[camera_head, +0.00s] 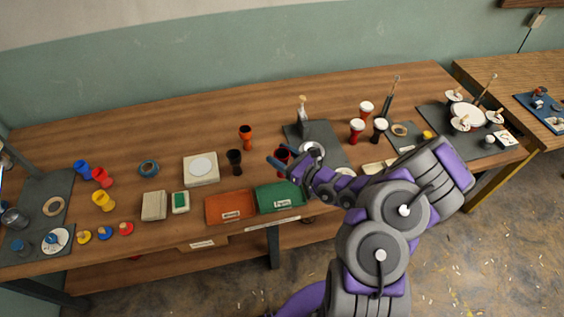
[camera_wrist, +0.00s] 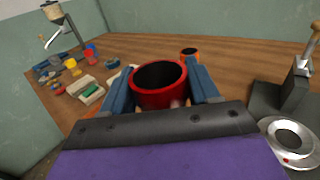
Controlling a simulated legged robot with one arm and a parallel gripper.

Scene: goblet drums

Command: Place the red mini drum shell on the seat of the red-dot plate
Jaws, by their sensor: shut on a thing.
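The red mini drum shell (camera_wrist: 160,97) is a red, dark-mouthed cup between the two blue fingers of my gripper (camera_wrist: 161,78). It stands roughly upright, open mouth up. In the head view the shell (camera_head: 283,152) shows at the end of my arm, with my gripper (camera_head: 280,161) shut on it. The red-dot plate (camera_wrist: 291,137) is a pale metal disc with a raised ring and a small red dot, to the right of my gripper in the wrist view. In the head view the plate (camera_head: 313,147) is partly behind my arm. Its ring looks empty.
A grey press-like stand (camera_head: 315,130) rises behind the plate. An orange goblet drum (camera_head: 246,138) and a black one (camera_head: 235,161) stand to the left. The orange tray (camera_head: 230,207) and green tray (camera_head: 280,197) lie at the front edge. Red-and-white drums (camera_head: 357,130) stand right.

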